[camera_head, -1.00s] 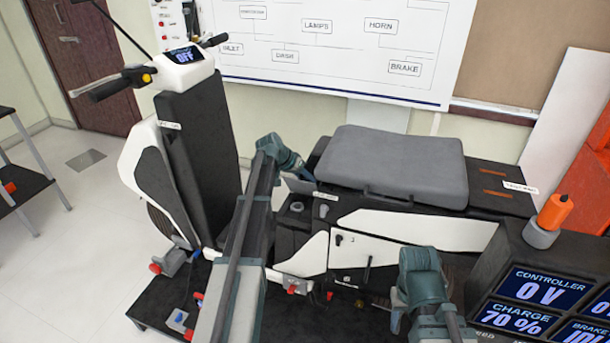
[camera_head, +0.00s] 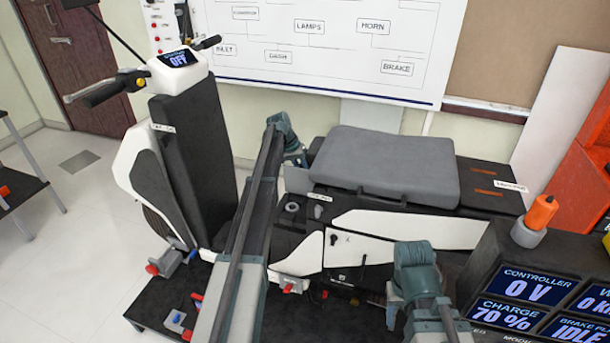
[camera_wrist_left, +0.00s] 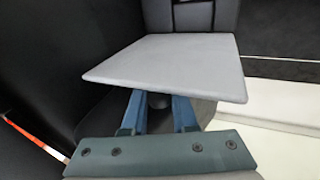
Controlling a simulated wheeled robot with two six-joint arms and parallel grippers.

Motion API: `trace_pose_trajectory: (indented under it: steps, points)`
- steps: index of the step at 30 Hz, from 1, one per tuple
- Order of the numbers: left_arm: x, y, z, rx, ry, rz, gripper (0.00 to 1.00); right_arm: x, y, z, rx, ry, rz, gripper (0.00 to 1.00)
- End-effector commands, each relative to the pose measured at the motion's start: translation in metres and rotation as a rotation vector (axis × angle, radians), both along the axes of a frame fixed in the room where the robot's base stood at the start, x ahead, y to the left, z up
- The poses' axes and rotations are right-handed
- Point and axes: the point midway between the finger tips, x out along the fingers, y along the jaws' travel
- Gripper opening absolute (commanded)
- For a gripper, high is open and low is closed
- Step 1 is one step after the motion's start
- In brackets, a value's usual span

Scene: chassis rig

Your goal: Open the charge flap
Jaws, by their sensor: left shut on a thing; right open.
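The charge flap is a flat grey panel (camera_head: 298,180) between the scooter's black front column and the seat. It stands tilted up from the black deck. In the left wrist view the flap (camera_wrist_left: 165,65) fills the upper middle. My left gripper (camera_wrist_left: 158,108) is shut on it, with the blue fingers partly hidden beneath the panel. In the head view my left gripper (camera_head: 298,160) is small and partly hidden behind its wrist. My right gripper (camera_head: 393,300) is open and empty, low in front of the scooter's white side panel, its fingers partly hidden by its wrist.
A grey seat (camera_head: 385,165) lies right of the flap. A round grey fitting (camera_head: 292,207) sits on the deck just in front of it. A console (camera_head: 540,290) with displays and an orange-topped knob (camera_head: 541,213) stands at the right.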

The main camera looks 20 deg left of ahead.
Motion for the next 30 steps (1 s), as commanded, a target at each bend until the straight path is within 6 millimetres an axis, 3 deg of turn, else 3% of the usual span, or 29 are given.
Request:
trace_pose_trajectory:
  steps: [11, 12, 17, 30]
  points:
    - [0.0008, 0.0003, -0.0012, 0.003, -0.002, 0.000, 0.00, 0.0000, 0.0000, -0.0010, 0.000, 0.000, 0.000, 0.50]
    - [0.0008, 0.0003, -0.0012, 0.003, -0.002, 0.000, 0.29, 0.0000, 0.0000, -0.0010, 0.000, 0.000, 0.000, 0.50]
    - [0.0007, 0.0002, -0.0010, 0.002, -0.002, 0.000, 0.56, 0.0000, 0.0000, -0.0008, 0.000, 0.000, 0.000, 0.50]
    - [0.0000, 0.0015, 0.0043, 0.001, -0.001, 0.000, 0.56, 0.0000, 0.0000, 0.0043, 0.000, 0.000, 0.000, 0.50]
